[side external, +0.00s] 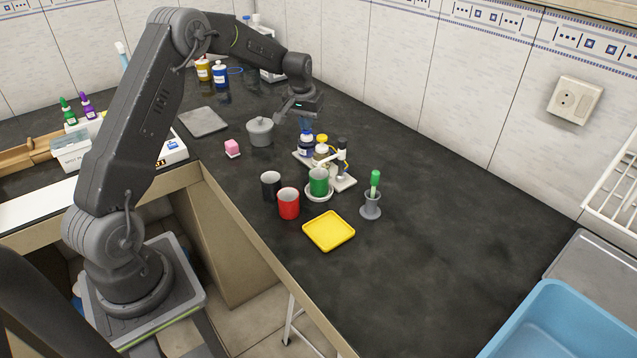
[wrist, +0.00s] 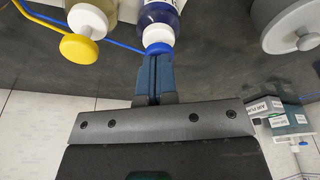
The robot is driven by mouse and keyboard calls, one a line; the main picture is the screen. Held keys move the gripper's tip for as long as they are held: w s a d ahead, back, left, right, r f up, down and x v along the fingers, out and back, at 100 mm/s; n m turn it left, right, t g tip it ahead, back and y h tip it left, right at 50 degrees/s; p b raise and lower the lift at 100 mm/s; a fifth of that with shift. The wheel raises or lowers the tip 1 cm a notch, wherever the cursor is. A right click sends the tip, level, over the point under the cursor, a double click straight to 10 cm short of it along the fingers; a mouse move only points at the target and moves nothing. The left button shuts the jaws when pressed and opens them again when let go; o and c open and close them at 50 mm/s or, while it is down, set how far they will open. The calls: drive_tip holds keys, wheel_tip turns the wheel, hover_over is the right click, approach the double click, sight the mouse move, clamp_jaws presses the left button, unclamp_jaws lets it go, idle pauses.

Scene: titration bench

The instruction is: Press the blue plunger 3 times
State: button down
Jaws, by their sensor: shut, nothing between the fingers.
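A bottle with a dark blue label (side external: 306,147) stands in a pale rack among other dispenser bottles. In the wrist view the bottle (wrist: 163,14) has a white collar (wrist: 157,34) and the blue plunger (wrist: 158,48) on it, with a thin blue spout to the left. My gripper (side external: 304,124) is over this bottle, pointing down. Its blue fingers are shut with nothing between them, and the fingertips (wrist: 154,58) are right at the plunger head. I cannot tell whether they touch it or how far it is pressed down.
A yellow plunger (wrist: 80,48) and a black-topped dispenser (side external: 342,145) stand close by. A grey pot (side external: 260,132), green mug (side external: 319,181), red mug (side external: 288,204), black mug (side external: 270,186) and yellow tray (side external: 329,231) are around.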

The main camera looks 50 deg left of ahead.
drive_tip(key=shift+r, duration=1.6)
drive_tip(key=shift+r, duration=3)
